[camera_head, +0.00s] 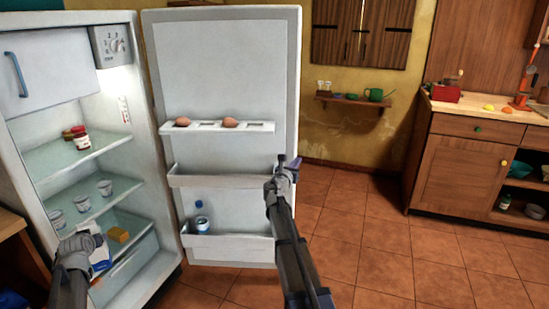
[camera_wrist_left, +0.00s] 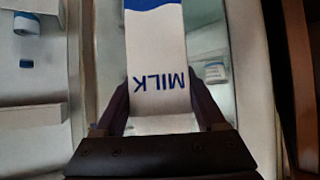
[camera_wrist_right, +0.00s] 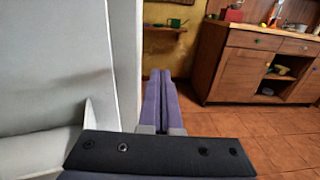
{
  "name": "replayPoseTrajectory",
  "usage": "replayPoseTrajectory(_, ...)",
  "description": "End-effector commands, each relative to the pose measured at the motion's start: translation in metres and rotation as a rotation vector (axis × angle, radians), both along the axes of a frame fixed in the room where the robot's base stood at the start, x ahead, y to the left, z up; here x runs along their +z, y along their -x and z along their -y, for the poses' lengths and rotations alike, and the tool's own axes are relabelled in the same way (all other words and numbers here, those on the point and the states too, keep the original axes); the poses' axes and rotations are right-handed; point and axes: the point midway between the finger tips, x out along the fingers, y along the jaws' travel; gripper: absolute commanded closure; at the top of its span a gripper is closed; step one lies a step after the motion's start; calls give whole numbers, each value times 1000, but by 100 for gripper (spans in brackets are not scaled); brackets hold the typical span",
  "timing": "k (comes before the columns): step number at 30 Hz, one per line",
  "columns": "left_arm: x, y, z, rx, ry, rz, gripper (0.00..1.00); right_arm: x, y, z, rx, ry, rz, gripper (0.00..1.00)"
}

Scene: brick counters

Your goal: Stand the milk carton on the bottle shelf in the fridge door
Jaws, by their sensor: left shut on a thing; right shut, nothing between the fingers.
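The milk carton (camera_wrist_left: 160,60) is white with blue bands and the word MILK, upside down in the left wrist view. My left gripper (camera_head: 84,242) is shut on it at the front of the fridge's lower interior. In the head view the carton (camera_head: 100,256) is mostly hidden behind that gripper. The fridge door (camera_head: 230,70) stands wide open. Its lowest shelf, the bottle shelf (camera_head: 232,247), holds a clear bottle with a blue cap (camera_head: 201,219) at its left end. My right gripper (camera_head: 288,166) is shut and empty in front of the door's right edge.
A middle door shelf (camera_head: 220,180) looks empty; the egg rack (camera_head: 205,128) above holds brown eggs. Inside the fridge are jars (camera_head: 79,139), several cups (camera_head: 105,188) and a yellow block (camera_head: 118,234). The bottle shelf has free room right of the bottle.

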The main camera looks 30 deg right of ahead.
Motion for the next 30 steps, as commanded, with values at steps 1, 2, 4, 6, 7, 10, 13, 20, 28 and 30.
replayPoseTrajectory(1, 0, 0, 0, 0, 0, 2, 100, -1, 17, -10, 1, 0, 0, 100)
replayPoseTrajectory(2, 0, 0, 0, 0, 0, 2, 100, -1, 23, -14, 1, -1, -1, 100)
replayPoseTrajectory(4, 0, 0, 0, 0, 0, 2, 100, -1, 38, -22, 0, -1, 0, 100)
replayPoseTrajectory(6, -1, 0, 0, 0, 0, 2, 100, -1, 51, -30, 0, -1, 0, 100)
replayPoseTrajectory(7, -1, 0, 0, 0, 0, 2, 100, -1, 56, -33, 0, -1, 0, 100)
replayPoseTrajectory(10, -1, 0, 0, 0, 0, 2, 100, -1, 68, -41, 1, -1, 0, 100)
replayPoseTrajectory(13, -1, 0, 0, 0, 0, 2, 100, -1, 74, -46, 1, -2, 0, 100)
replayPoseTrajectory(20, -1, 0, 0, 0, 0, 2, 100, -6, 79, -56, -7, -52, 35, 100)
replayPoseTrajectory(28, -1, 0, 0, 0, 0, 2, 100, -67, 116, -154, -150, -622, 369, 100)
replayPoseTrajectory(30, -1, 0, 0, 0, 0, 2, 100, -89, 131, -186, -225, -791, 446, 100)
